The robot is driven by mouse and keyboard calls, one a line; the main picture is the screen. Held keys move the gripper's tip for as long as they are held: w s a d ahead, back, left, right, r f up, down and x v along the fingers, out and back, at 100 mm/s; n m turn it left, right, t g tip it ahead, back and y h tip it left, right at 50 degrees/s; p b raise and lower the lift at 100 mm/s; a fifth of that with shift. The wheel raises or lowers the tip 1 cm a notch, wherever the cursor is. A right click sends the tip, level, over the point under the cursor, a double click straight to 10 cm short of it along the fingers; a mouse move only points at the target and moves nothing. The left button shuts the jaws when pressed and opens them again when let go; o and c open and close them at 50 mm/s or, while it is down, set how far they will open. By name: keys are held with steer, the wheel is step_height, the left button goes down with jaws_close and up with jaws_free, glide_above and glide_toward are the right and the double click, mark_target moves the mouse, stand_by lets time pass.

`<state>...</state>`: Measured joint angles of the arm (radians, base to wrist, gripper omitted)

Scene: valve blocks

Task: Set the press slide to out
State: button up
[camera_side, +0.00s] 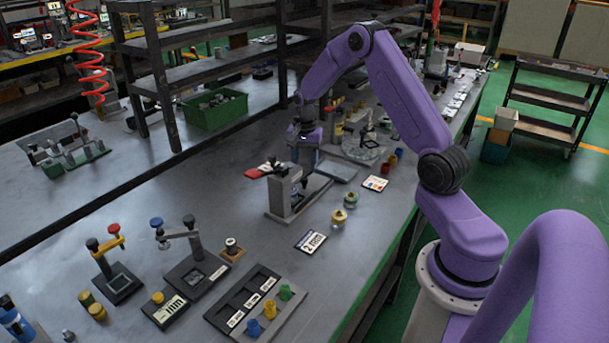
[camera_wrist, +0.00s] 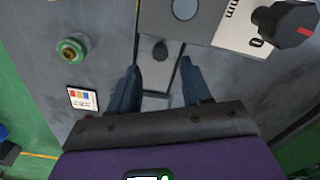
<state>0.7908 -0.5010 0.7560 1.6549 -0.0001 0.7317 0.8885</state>
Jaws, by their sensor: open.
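In the side view the press (camera_side: 284,190) is a grey upright block on a flat base, about mid-bench. My gripper (camera_side: 303,165) points down just behind and right of it, its fingertips partly hidden. In the wrist view my gripper (camera_wrist: 160,82) is open, with one dark finger on each side of a narrow grey track. A small dark knob (camera_wrist: 160,51) stands on this track between and just beyond the fingertips, with space on both sides. I take the track and knob as the press slide, but cannot tell its position. No contact with the knob is visible.
In the wrist view a black dial (camera_wrist: 287,24) with a red mark sits on a pale marked plate at upper right. A brass-and-green round piece (camera_wrist: 70,50) and a small card (camera_wrist: 82,98) lie to the left. Black trays (camera_side: 245,302) stand at the front.

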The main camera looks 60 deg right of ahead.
mark_target(305, 179)
steer(key=shift+f, duration=2.5)
